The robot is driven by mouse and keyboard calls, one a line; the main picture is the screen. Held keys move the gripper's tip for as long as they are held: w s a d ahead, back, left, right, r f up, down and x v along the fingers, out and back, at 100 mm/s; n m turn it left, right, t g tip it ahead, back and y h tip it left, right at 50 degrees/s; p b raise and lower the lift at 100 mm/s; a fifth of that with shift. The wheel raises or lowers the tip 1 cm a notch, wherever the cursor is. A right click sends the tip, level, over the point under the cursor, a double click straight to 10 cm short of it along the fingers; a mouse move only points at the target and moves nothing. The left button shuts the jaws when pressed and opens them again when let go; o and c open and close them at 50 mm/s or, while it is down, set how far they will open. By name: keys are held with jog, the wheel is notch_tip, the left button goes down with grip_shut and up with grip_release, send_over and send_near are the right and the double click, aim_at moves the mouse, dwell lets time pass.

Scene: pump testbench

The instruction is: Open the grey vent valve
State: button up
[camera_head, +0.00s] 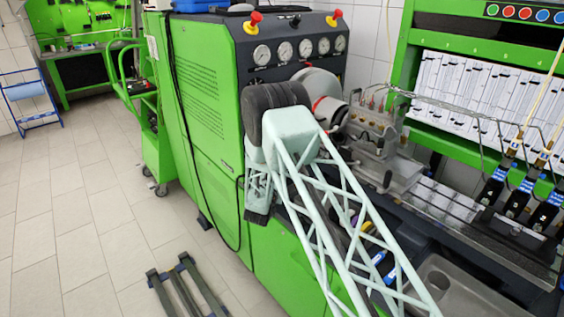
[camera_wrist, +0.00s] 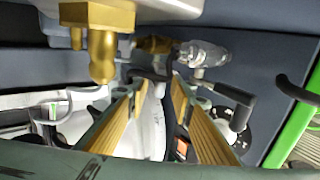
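In the wrist view my gripper (camera_wrist: 158,82) reaches forward with its two yellow ribbed finger pads apart. I see nothing clamped between them; a dark part shows beyond the tips. A clear and silver fitting (camera_wrist: 203,53) joined to brass sits just past the tips, slightly right. I cannot tell for sure which of these belongs to the grey vent valve. In the head view my arm hides the gripper and the valve.
A large brass fitting (camera_wrist: 102,42) hangs close at upper left in the wrist view. A round black-and-white dial (camera_wrist: 237,130) lies beside the right finger. In the head view the green testbench (camera_head: 205,100) carries several gauges (camera_head: 284,51) and two red knobs. The tiled floor (camera_head: 70,220) at left is mostly clear.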

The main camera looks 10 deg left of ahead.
jog(key=shift+s+a, duration=0.15)
jog(key=shift+s, duration=1.8)
jog(key=shift+s+a, duration=0.2)
jog(key=shift+s, duration=1.75)
jog(key=shift+s+a, duration=0.15)
jog(key=shift+s, duration=1.8)
jog(key=shift+a, duration=0.1)
